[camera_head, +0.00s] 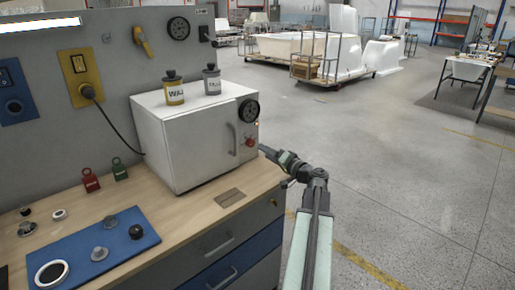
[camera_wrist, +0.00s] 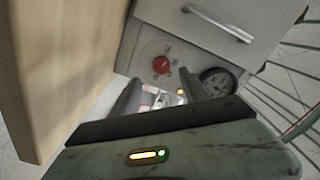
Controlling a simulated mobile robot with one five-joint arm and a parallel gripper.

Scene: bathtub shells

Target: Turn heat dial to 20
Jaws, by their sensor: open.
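The red heat dial (camera_head: 249,141) is on the front panel of a white oven (camera_head: 185,145) on the workbench. In the wrist view the dial (camera_wrist: 161,65) shows beyond my fingertips, with small marks around it too small to read. Its exact setting cannot be told. My gripper (camera_head: 264,150) is close in front of the panel, just right of the dial in the head view. In the wrist view its two fingers (camera_wrist: 162,92) are spread, with nothing between them and the dial apart from them.
A round black gauge (camera_head: 248,111) sits above the dial, and a door handle (camera_head: 232,138) beside it. A small lit lamp (camera_wrist: 181,91) is near my fingers. Two canisters (camera_head: 174,90) stand on the oven. The workbench (camera_head: 225,212) edge is close to my arm; open floor lies right.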

